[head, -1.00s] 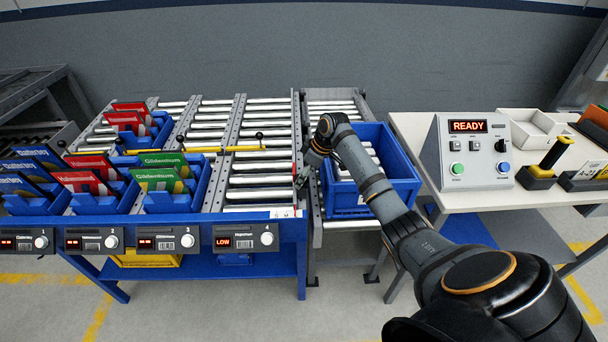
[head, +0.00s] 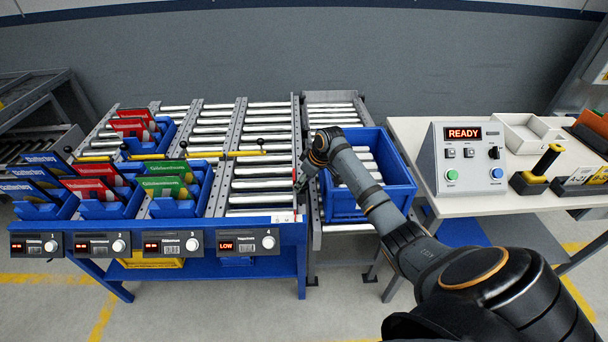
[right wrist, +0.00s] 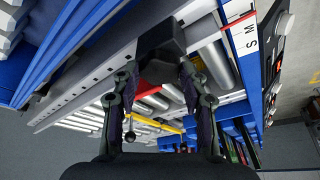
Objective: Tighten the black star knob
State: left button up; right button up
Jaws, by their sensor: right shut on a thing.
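The black star knob (right wrist: 160,42) shows in the right wrist view as a dark block on the side of a grey rail (right wrist: 95,78). My right gripper (right wrist: 160,62) has one finger on each side of it and is shut on it. In the head view my right gripper (head: 302,181) is at the right side of the roller lanes, near their front end, and its own wrist hides the knob. A red mark (right wrist: 145,87) shows just beyond the fingers. My left gripper is not in view.
A blue bin (head: 345,206) stands on the conveyor just right of my right gripper. Blue trays with red, green and blue packs (head: 168,186) fill the left lanes. A yellow bar (head: 230,154) crosses the lanes. A control box reading READY (head: 465,175) stands on the right table.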

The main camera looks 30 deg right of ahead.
jog(key=m+p, duration=0.2)
jog(key=m+h+p, duration=0.1)
jog(key=p, duration=0.2)
jog(key=m+h+p, duration=0.1)
jog(key=m+p, duration=0.1)
jog(key=shift+a+r+m, duration=0.3)
jog(key=shift+a, duration=0.05)
jog(key=shift+a+f+m+h+p, duration=0.1)
jog(key=shift+m+h+p, duration=0.4)
jog(key=shift+m+p, duration=0.55)
jog(key=shift+f+m+h+p, duration=0.15)
jog(key=shift+m+h+p, duration=0.15)
jog(key=shift+m+p, duration=0.5)
jog(key=shift+m, duration=0.25)
jog(key=o, duration=1.1)
jog(key=shift+w, duration=0.1)
jog(key=shift+o, duration=0.2)
